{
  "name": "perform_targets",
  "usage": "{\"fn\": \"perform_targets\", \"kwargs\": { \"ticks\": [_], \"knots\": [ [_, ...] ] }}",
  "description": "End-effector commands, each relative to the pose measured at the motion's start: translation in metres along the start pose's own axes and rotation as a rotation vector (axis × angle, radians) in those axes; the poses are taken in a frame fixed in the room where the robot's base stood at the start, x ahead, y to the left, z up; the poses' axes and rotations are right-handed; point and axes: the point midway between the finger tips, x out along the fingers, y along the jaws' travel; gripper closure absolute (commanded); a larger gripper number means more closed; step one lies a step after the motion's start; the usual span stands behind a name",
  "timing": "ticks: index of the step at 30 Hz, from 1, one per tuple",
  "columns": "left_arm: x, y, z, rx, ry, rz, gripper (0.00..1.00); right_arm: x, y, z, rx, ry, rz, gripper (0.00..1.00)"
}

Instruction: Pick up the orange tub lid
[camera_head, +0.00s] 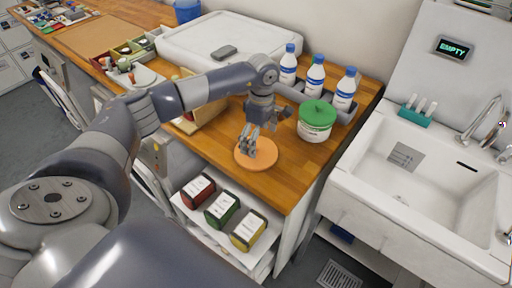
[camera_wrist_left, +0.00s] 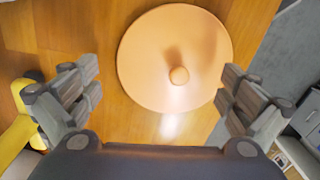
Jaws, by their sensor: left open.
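The orange tub lid (camera_head: 262,154) is a flat round disc lying on the wooden counter near its front edge. In the left wrist view the lid (camera_wrist_left: 150,60) shows a small round knob (camera_wrist_left: 179,75) near its middle. My left gripper (camera_head: 249,150) is above the lid, over its left part in the head view. In the left wrist view its two fingers (camera_wrist_left: 168,88) are spread wide, on either side of the lid's lower part, with nothing between them. I cannot tell the exact height of the fingertips above the lid. My right gripper is not in view.
A white tub with a green lid (camera_head: 316,118) stands behind the orange lid, near several blue-capped bottles (camera_head: 315,76). A wooden box (camera_head: 204,114) is to the left. Below are boxes on a white shelf (camera_head: 222,208). A white sink (camera_head: 425,170) is to the right.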

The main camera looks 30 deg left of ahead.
Motion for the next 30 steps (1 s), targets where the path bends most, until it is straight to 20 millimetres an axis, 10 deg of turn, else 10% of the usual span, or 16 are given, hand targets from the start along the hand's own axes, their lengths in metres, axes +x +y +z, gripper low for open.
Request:
{"fn": "perform_targets", "kwargs": {
  "ticks": [11,18,30],
  "knots": [
    [0.0139,0.0002,0.0006,0.0,0.0,0.001,0.0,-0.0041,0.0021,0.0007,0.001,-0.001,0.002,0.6],
    [0.0137,0.0002,0.0007,0.001,0.0,0.001,0.5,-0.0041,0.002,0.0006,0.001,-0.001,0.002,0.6],
    [0.014,-0.0003,0.0006,0.001,0.0,-0.001,0.52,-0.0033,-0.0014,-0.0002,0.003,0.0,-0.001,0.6]
  ]
}}
